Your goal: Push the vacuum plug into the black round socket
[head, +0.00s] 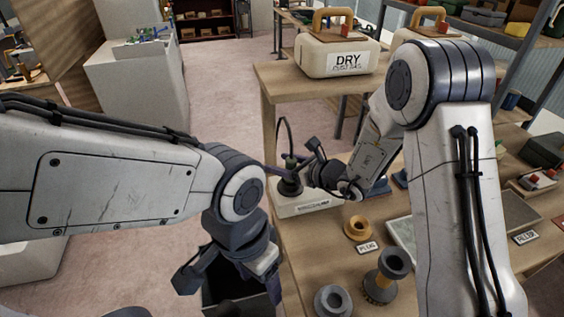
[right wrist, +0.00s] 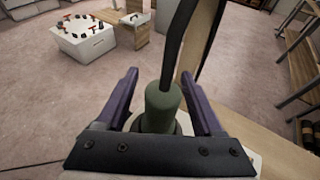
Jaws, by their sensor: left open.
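The vacuum plug (head: 291,163) is a dark green cylinder with a black hose rising from its top. It stands upright at the black round socket (head: 290,186), on a pale labelled block (head: 303,207) at the table's left edge. How deep it sits cannot be told. In the right wrist view the plug (right wrist: 160,108) is between the purple fingers of my right gripper (right wrist: 159,76), with a gap on each side. My right gripper also shows in the head view (head: 293,162), open around the plug. My left gripper (head: 226,278) is open and empty, low beside the table.
A dark open bin (head: 240,300) is under my left gripper. Yellow (head: 357,228) and grey (head: 333,300) ring-shaped fittings and a flanged fitting (head: 388,272) stand on the near table. A white DRY case (head: 337,54) is at the back. The floor left is mostly clear.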

